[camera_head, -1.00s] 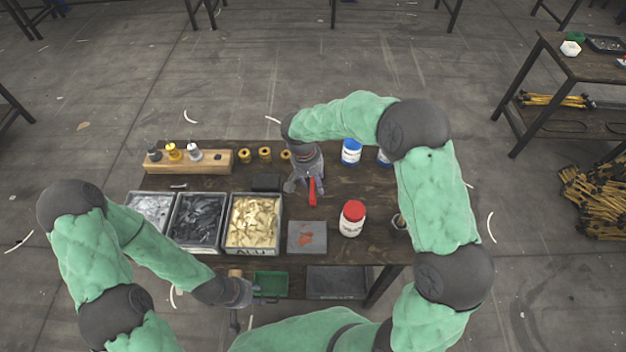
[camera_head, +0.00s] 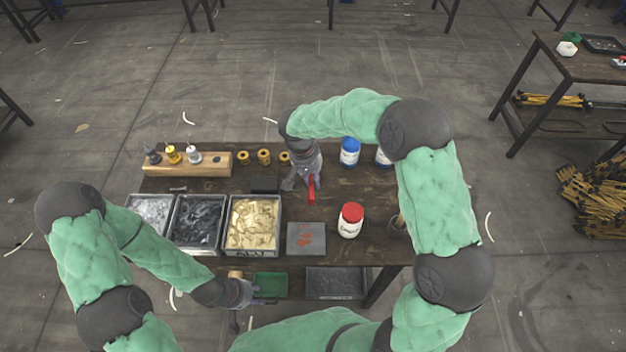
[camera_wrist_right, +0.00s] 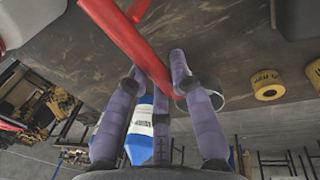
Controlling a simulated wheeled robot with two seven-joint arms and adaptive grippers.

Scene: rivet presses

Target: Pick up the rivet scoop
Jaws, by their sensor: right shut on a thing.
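The rivet scoop is a red-handled tool. Its handle (camera_head: 311,194) shows below my right gripper (camera_head: 307,183) over the middle of the workbench. In the right wrist view the red handle (camera_wrist_right: 130,42) runs between the purple-grey fingers of my right gripper (camera_wrist_right: 163,80), which are shut on it. A curved, pale metal part shows beside the right finger there. The scoop's far end is partly hidden by the fingers. My left gripper (camera_head: 243,294) is low at the bench's front edge, away from the scoop; its fingers are too unclear to judge.
Three bins, one holding gold pieces (camera_head: 253,224), stand left on the workbench (camera_head: 270,180). A grey plate (camera_head: 306,239) and red-lidded jar (camera_head: 350,219) lie in front of my right gripper. Blue bottles (camera_head: 350,151) stand behind right; yellow rolls (camera_head: 264,156) stand behind left.

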